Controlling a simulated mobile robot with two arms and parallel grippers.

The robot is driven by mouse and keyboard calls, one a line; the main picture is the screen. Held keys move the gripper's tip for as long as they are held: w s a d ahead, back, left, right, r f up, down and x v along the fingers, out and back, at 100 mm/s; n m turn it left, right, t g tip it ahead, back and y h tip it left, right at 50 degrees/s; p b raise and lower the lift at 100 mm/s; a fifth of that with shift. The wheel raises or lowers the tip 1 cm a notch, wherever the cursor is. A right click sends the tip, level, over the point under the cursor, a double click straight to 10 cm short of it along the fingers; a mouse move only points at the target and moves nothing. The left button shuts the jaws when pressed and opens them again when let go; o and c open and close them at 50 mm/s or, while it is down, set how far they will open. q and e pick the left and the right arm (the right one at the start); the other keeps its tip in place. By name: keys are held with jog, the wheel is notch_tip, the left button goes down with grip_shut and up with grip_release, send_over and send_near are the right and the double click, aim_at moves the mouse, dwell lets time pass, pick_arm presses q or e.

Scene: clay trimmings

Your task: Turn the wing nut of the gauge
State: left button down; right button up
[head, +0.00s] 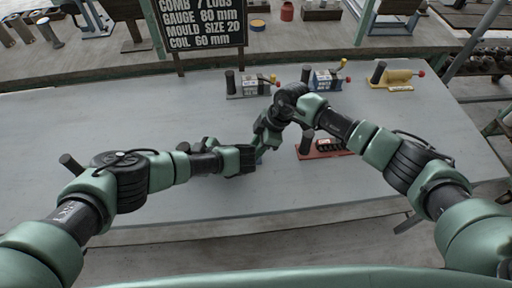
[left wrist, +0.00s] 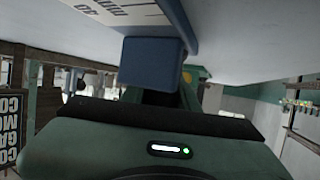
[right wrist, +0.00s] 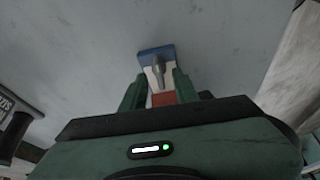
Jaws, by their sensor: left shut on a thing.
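My left gripper (head: 250,158) is shut on the gauge, gripping its blue block (left wrist: 151,62) in the left wrist view. A white scale face (left wrist: 125,10) with dark numbers lies on the gauge's larger blue part. In the right wrist view the gauge (right wrist: 155,52) shows blue, white and red parts, with a grey wing nut (right wrist: 158,70) on it. My right gripper (right wrist: 157,88) is open, its two fingers on either side of the wing nut. I cannot tell whether they touch it. In the head view the arms hide the gauge.
A sign (head: 200,22) reading gauge 80 mm stands behind the grey table (head: 110,115). Grey (head: 248,86), blue (head: 325,78) and yellow (head: 392,77) devices stand at the back. A red-based device (head: 312,152) stands close right of the grippers. The table's left is clear.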

jog(key=shift+c, duration=0.3)
grip_shut()
jog(key=shift+n, duration=0.4)
jog(key=n+g, duration=0.1)
jog(key=n, duration=0.2)
jog(key=shift+w+a+g, duration=0.1)
jog(key=shift+g, duration=0.2)
jog(key=shift+n+g+h, duration=0.4)
jog(key=shift+n+g, duration=0.2)
jog(key=shift+n, duration=1.4)
jog(key=shift+o, duration=0.3)
grip_release()
